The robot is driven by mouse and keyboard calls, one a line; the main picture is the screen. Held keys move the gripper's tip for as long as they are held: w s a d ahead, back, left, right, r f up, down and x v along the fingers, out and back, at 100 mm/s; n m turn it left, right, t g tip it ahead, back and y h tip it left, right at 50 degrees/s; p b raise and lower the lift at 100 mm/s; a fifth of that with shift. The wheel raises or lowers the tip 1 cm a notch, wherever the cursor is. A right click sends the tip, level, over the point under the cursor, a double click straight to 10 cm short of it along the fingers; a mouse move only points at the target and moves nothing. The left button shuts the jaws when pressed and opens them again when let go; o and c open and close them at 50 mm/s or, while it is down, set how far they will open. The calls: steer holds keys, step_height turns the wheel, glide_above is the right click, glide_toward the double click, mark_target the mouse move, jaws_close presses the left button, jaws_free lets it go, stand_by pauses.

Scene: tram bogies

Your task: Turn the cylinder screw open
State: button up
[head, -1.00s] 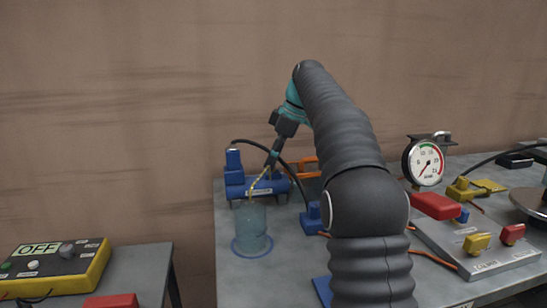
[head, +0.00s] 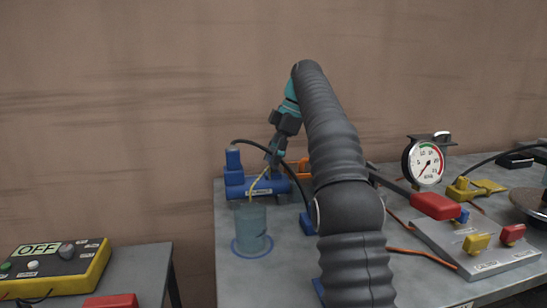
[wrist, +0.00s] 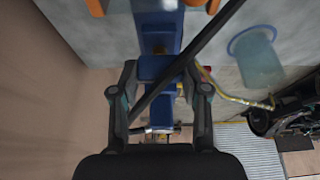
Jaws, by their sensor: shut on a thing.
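The blue cylinder (head: 280,186) lies on the grey table behind a clear jar, with an upright blue part at its left end. It also shows in the wrist view (wrist: 165,115). My gripper (head: 273,158) points down at the cylinder from above. In the wrist view my gripper's two fingers (wrist: 160,72) stand on either side of the blue body, shut on the cylinder screw. The screw itself is hidden between the fingers and blue parts. A thin yellowish hose (head: 259,180) runs from the cylinder toward the clear bluish jar (head: 251,222).
A black hose (wrist: 190,55) crosses close over the cylinder. A pressure gauge (head: 427,163), a red-handled lever (head: 435,206) and a valve panel (head: 465,250) stand to the right of my arm. A yellow control box marked OFF (head: 55,268) sits on a separate table at left.

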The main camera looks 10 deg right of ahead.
steer(key=o, duration=1.1)
steer(key=shift+o, duration=0.2)
